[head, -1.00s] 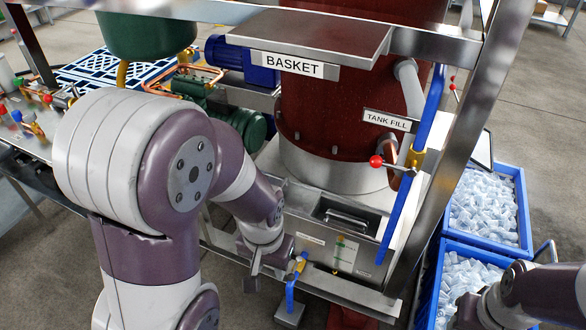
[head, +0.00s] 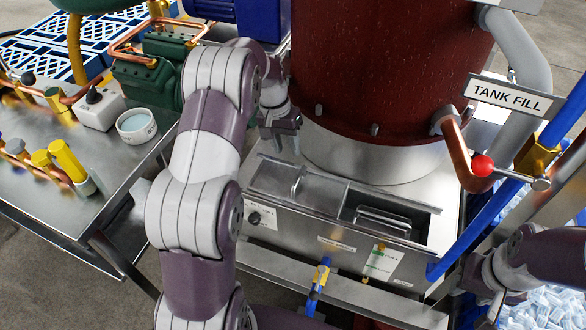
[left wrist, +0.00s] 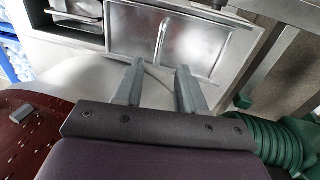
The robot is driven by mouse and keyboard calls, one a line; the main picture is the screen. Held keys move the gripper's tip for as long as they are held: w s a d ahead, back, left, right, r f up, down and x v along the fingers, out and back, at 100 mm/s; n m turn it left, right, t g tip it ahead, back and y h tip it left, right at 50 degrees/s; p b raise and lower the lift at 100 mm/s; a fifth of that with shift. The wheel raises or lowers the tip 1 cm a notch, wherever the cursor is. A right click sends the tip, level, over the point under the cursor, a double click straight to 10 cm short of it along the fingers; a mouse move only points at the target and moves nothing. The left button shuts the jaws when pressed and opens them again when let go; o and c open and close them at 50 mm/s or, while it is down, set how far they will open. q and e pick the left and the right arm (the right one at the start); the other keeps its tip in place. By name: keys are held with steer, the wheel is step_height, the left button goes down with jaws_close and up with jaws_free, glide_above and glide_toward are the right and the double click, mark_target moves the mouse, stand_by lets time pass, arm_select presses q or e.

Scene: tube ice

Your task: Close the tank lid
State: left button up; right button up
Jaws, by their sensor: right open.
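The tank (head: 330,241) is a steel box at the foot of the red drum. Its flat metal lid (head: 270,178), with an upright ridge-like handle (head: 297,182), covers the left part of the top. The right part is open, and a wire handle (head: 385,222) shows inside. My left gripper (head: 287,145) is behind the lid's left part, pointing down. In the left wrist view its two fingers (left wrist: 160,88) are apart and empty, with the lid (left wrist: 195,45) and its handle (left wrist: 161,40) beyond them. My right gripper (head: 485,290) is at the lower right, open, its fingertips unclear.
The red drum (head: 385,75) rises close behind the tank. A steel table (head: 110,180) with fittings is at the left. Ice (head: 545,305) lies at lower right.

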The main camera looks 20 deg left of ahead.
mark_target(296, 181)
arm_select(q)
steer(key=f+b, duration=0.1)
steer(key=f, duration=0.3)
steer(key=d+f+b, duration=0.1)
steer(key=f, duration=0.3)
steer(key=d+f+b, duration=0.1)
steer(key=f, duration=0.3)
steer(key=shift+w+f, duration=0.1)
steer(key=shift+w, duration=0.1)
arm_select(e)
step_height(296, 181, down, 4)
steer(key=shift+w+a+f, duration=0.1)
steer(key=shift+w, duration=0.05)
arm_select(q)
jaws_close()
